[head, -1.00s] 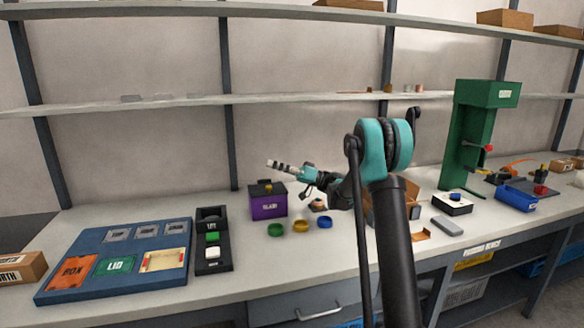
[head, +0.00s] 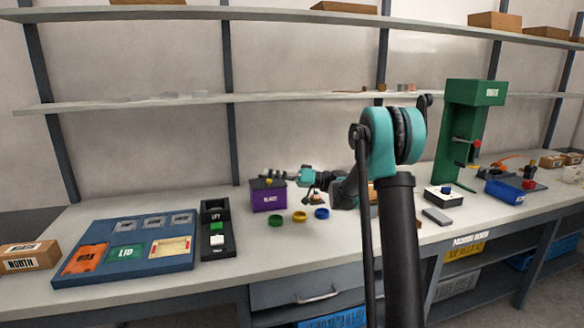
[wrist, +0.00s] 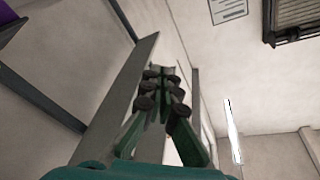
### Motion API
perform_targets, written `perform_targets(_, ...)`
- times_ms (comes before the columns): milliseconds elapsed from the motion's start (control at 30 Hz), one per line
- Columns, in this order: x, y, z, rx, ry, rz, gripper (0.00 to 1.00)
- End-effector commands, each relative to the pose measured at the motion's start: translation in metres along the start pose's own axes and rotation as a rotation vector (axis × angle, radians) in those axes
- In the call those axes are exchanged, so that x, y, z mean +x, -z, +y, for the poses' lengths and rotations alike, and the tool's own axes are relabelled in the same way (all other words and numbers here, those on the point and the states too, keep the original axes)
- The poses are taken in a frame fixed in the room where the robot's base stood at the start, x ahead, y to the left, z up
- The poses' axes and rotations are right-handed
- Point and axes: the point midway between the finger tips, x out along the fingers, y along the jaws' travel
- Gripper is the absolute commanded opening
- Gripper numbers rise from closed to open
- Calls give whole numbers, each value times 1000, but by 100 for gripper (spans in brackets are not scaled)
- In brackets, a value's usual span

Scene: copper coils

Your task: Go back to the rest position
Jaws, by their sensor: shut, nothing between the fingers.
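My gripper (head: 270,176) is in the head view near the middle of the bench, at the end of my folded teal and black arm. It points left and hangs in the air at about the height of the purple box's (head: 268,198) top; I cannot tell if it is in front of or behind that box. In the wrist view my gripper (wrist: 160,72) has its fingers together and nothing is held. That view looks past the fingers at a grey post, the wall and the ceiling.
The bench (head: 235,272) holds a blue sorting board (head: 180,262), a black switch panel (head: 217,246), green, yellow and blue rings (head: 299,216), a green press (head: 470,125) and a blue bin (head: 507,191). A shelf (head: 290,97) runs above. The bench's front strip is mostly clear.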

Motion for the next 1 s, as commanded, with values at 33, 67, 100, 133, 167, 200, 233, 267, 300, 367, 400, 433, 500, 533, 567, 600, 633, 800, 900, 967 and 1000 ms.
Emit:
perform_targets(33, 0, -6, -4, 16, -24, -20, 0)
perform_targets(67, 0, -11, -5, 26, -42, -33, 0)
perform_targets(100, -1, -17, -8, 42, -67, -52, 0)
perform_targets(133, -2, -22, -9, 53, -87, -67, 0)
perform_targets(167, -2, -28, -11, 66, -110, -83, 0)
perform_targets(200, -4, -36, -13, 85, -143, -105, 0)
perform_targets(233, -5, -43, -15, 100, -170, -123, 0)
perform_targets(267, -8, -51, -18, 116, -200, -143, 0)
perform_targets(300, -11, -63, -22, 140, -247, -170, 0)
perform_targets(367, -19, -84, -28, 179, -325, -214, 0)
perform_targets(400, -25, -99, -32, 204, -382, -243, 0)
perform_targets(433, -30, -110, -35, 222, -425, -264, 0)
perform_targets(500, -45, -136, -42, 262, -527, -307, 0)
perform_targets(533, -52, -148, -46, 279, -571, -325, 0)
perform_targets(567, -59, -159, -49, 295, -615, -342, 0)
perform_targets(600, -69, -174, -54, 313, -676, -362, 0)
perform_targets(633, -77, -185, -57, 326, -721, -376, 0)
perform_targets(800, -131, -248, -80, 385, -984, -440, 0)
perform_targets(900, -166, -283, -94, 404, -1141, -464, 0)
perform_targets(967, -188, -304, -104, 411, -1235, -475, 0)
perform_targets(1000, -202, -316, -110, 412, -1297, -479, 0)
